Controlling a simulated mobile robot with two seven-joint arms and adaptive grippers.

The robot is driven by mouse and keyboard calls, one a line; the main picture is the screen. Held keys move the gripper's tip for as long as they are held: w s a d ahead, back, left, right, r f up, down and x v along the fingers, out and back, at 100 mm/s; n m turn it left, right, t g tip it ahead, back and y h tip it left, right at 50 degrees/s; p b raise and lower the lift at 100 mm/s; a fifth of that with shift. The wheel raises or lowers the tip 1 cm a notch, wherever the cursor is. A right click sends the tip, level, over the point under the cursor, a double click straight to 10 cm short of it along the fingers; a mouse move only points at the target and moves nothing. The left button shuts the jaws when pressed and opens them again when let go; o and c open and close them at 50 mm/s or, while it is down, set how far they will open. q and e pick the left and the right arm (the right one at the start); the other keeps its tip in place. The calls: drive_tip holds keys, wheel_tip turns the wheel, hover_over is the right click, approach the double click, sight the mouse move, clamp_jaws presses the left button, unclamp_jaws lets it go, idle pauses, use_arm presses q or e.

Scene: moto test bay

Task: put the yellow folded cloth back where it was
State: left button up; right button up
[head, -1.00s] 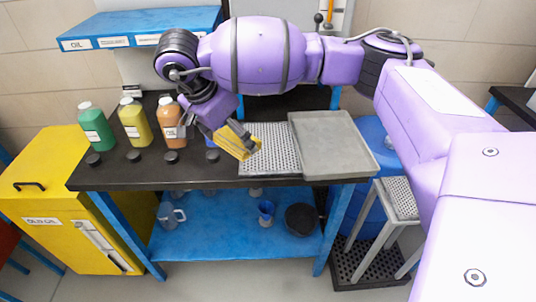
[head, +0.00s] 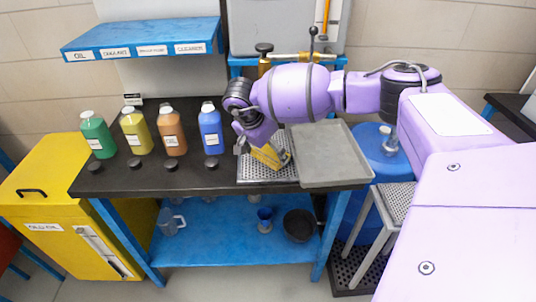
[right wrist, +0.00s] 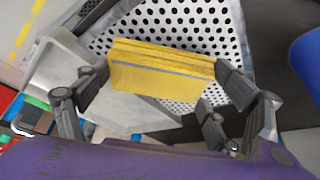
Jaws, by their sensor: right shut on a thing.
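The yellow folded cloth (head: 267,156) is in my right gripper (head: 258,150), over the perforated metal plate (head: 252,174) on the black bench. In the right wrist view the cloth (right wrist: 160,72) lies between the two fingers of my right gripper (right wrist: 165,85), with the perforated plate (right wrist: 190,25) behind it. The gripper is shut on it. I cannot tell whether the cloth touches the plate. My left gripper is not in view.
A grey tray (head: 330,160) lies right of the plate. Green (head: 97,137), yellow (head: 135,133), orange (head: 171,133) and blue (head: 210,132) bottles stand to the left, with black caps in front. A blue shelf (head: 140,38) is above the bench's back.

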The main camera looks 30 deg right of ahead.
drive_tip(key=shift+f, duration=0.75)
drive_tip(key=shift+f, duration=0.1)
drive_tip(key=o, duration=1)
drive_tip(key=shift+f, duration=0.1)
